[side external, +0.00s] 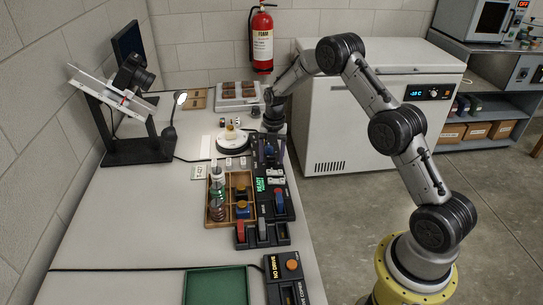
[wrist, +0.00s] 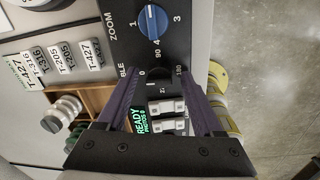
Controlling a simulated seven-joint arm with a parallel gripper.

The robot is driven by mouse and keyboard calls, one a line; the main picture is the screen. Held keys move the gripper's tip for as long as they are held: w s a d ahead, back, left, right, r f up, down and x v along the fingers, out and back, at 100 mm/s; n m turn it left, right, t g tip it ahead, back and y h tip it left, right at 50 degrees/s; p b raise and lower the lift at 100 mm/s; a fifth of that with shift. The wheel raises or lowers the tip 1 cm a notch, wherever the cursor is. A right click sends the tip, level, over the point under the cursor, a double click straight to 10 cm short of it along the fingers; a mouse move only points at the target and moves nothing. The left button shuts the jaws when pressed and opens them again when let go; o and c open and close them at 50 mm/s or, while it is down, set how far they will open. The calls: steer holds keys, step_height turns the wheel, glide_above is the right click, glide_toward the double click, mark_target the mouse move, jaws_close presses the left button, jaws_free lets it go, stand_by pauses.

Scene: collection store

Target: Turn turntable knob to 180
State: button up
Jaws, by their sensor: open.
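The turntable knob (wrist: 160,76) is a dark dial on the black control panel (wrist: 190,38), below the ZOOM knob. Marks 0, 90 and 180 stand around it; its pointer setting is too dark to read. My gripper (wrist: 160,82) is open, its two purple-grey fingers on either side of the dial in the wrist view. I cannot tell whether they touch it. In the side view my gripper (side external: 271,125) points down over the far end of the panel. The white round turntable (side external: 233,146) stands left of the panel with a small object on it.
The blue ZOOM knob (wrist: 152,19) is close above the fingers. White switches (wrist: 168,107) and a green READY display (wrist: 137,120) lie just below. A wooden tray (side external: 231,222) with bottles and a green tray (side external: 216,287) are nearer. A camera (side external: 135,73) stands at left.

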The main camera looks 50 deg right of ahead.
jaws_close()
